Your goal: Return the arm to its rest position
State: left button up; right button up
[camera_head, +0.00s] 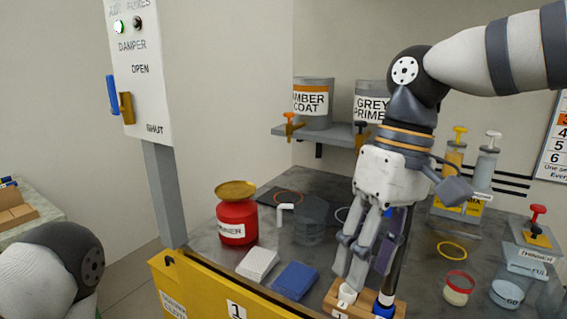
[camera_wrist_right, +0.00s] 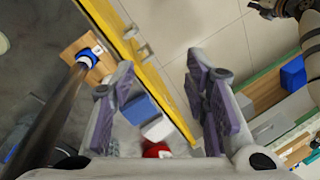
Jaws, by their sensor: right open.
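My right gripper (camera_head: 366,268) is open above the front of the grey worktop, its fingers pointing down. In the right wrist view the two purple-padded fingers (camera_wrist_right: 163,95) are spread with nothing between their pads. A dark rod (camera_head: 398,268) stands in a blue collar (camera_head: 384,306) on a wooden block (camera_head: 400,308), beside and partly behind the fingers. In the wrist view the rod (camera_wrist_right: 45,125) runs outside the left finger. A white cup-like holder (camera_head: 347,294) is on the same block. Only a rounded link of my left arm shows at the lower left; its gripper is out of view.
A red thinner can (camera_head: 237,222), a white block (camera_head: 257,263) and a blue block (camera_head: 295,280) stand left of the gripper. A yellow panel (camera_head: 205,290) edges the front. Paint cans (camera_head: 313,103) sit on a back shelf. Pump bottles and jars (camera_head: 458,289) stand right.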

jog(key=s+f+m+y, duration=0.1)
jog(key=s+f, duration=0.3)
jog(key=f, duration=0.6)
jog(key=s+f+m+g, duration=0.15)
jog(key=s+f, duration=0.35)
jog(key=f, duration=0.5)
jog(key=s+f+m+t+y, duration=0.15)
jog(key=s+f, duration=0.25)
jog(key=f, duration=0.7)
jog(key=s+d+f+m+h, duration=0.1)
jog(key=s+d+f+h, duration=0.1)
jog(key=s+d, duration=0.3)
jog(key=s+d+f+m+h, duration=0.1)
jog(key=s+d+f, duration=0.3)
jog(key=s, duration=0.6)
jog(key=shift+s+d+f+h, duration=0.15)
jog(key=shift+d+f+h, duration=0.25)
jog(key=shift+d+h, duration=0.6)
jog(key=shift+d+y, duration=0.2)
jog(key=shift+y, duration=0.05)
